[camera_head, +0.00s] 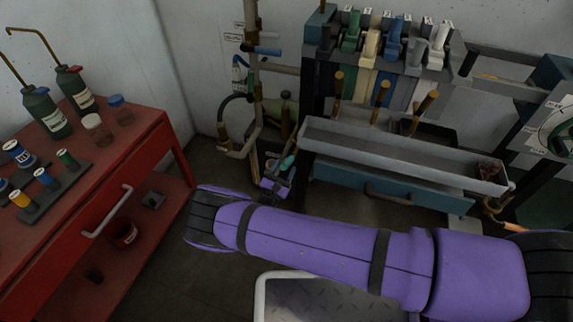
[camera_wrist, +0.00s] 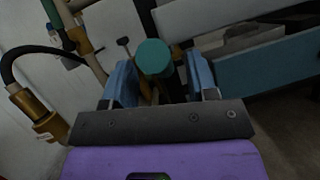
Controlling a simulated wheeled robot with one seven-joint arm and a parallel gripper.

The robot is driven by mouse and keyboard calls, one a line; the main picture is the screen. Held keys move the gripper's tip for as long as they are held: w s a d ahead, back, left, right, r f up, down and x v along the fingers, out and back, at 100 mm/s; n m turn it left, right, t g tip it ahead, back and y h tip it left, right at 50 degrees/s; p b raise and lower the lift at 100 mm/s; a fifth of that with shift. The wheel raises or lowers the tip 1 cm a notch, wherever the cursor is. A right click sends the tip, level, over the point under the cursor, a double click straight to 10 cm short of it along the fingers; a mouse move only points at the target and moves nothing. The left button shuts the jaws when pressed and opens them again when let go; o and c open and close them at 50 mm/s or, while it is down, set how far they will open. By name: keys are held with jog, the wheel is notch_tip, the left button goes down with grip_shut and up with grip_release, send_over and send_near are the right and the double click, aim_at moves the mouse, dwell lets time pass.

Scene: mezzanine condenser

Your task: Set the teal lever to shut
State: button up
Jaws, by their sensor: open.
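The teal lever (camera_wrist: 154,57) shows in the wrist view as a round teal grip seen nearly end-on. It stands between the two blue fingers of my gripper (camera_wrist: 160,82), which are apart on either side of it. A dark gap shows between the grip and the right finger; contact on the left is hard to tell. In the head view the teal lever (camera_head: 288,162) is a small teal bar low beside the pipes, and my gripper (camera_head: 277,178) is at it, small and partly hidden by my arm. The lever's pivot is hidden.
Tan pipes (camera_head: 252,80) with a blue handle rise left of the lever. A brass-ended black hose (camera_wrist: 52,125) hangs at left in the wrist view. A grey trough (camera_head: 400,150) above a blue drawer (camera_head: 340,180) lies to the right. A red cart (camera_head: 150,140) stands left.

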jog(key=shift+x, duration=1)
grip_shut()
